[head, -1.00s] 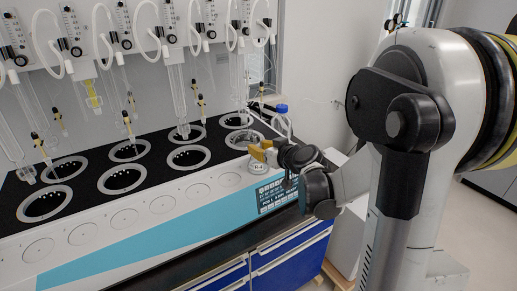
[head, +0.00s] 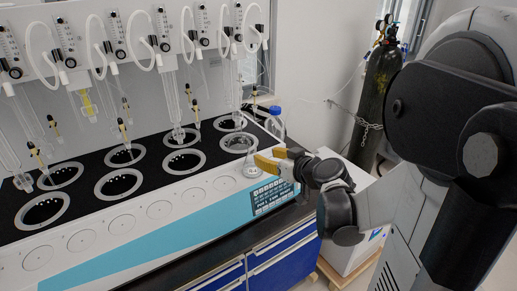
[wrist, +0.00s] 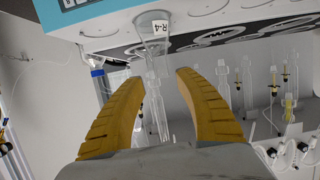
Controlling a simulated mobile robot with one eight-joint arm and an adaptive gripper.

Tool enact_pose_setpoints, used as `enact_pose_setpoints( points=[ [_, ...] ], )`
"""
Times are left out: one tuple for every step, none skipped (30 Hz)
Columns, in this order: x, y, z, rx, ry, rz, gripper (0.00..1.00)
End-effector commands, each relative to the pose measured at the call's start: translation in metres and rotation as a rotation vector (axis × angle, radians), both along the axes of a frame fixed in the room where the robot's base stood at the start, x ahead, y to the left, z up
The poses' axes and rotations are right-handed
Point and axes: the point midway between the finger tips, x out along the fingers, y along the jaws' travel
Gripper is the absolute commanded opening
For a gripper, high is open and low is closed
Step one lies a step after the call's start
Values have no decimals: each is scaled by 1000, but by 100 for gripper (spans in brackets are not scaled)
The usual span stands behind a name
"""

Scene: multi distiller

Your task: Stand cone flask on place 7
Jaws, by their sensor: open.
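The cone flask (wrist: 153,27) is clear glass with a white "R-4" label. In the wrist view it stands beyond my fingertips at top centre, lined up with the gap between them. In the head view the faint glass (head: 250,168) shows by the front right ring (head: 240,143) of the distiller; I cannot tell exactly where its base rests. My gripper (head: 268,161) has yellow fingers and is just right of the flask. It is open and empty in the wrist view (wrist: 160,77), its fingers apart. No place number is readable.
The distiller's black top (head: 91,169) has two rows of ringed openings. Glass tubes (head: 175,105) and hoses hang above it. A blue-capped bottle (head: 275,125) stands behind my gripper. A gas cylinder (head: 380,95) is at the right. Blue drawers (head: 276,253) are below.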

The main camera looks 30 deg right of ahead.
Motion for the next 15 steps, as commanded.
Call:
enact_pose_setpoints(
  points=[
    [-8,-1,5,0,0,-2,40],
    [-12,-1,6,-1,0,-2,40],
    [-16,-1,7,-1,1,-2,40],
    [-19,-1,7,0,1,-1,40],
    [-21,0,8,0,2,0,40],
    [-23,3,9,2,7,4,40],
    [-24,7,9,6,15,12,40],
    [-25,14,9,11,29,20,40],
    [-27,27,8,21,56,35,40],
    [-29,39,8,29,82,49,40],
    [-32,54,7,37,114,64,40],
    [-38,74,6,50,166,83,40],
    [-44,91,4,58,208,96,40],
    [-52,107,3,65,252,106,40],
    [-65,126,1,70,313,114,40]
  ],
)
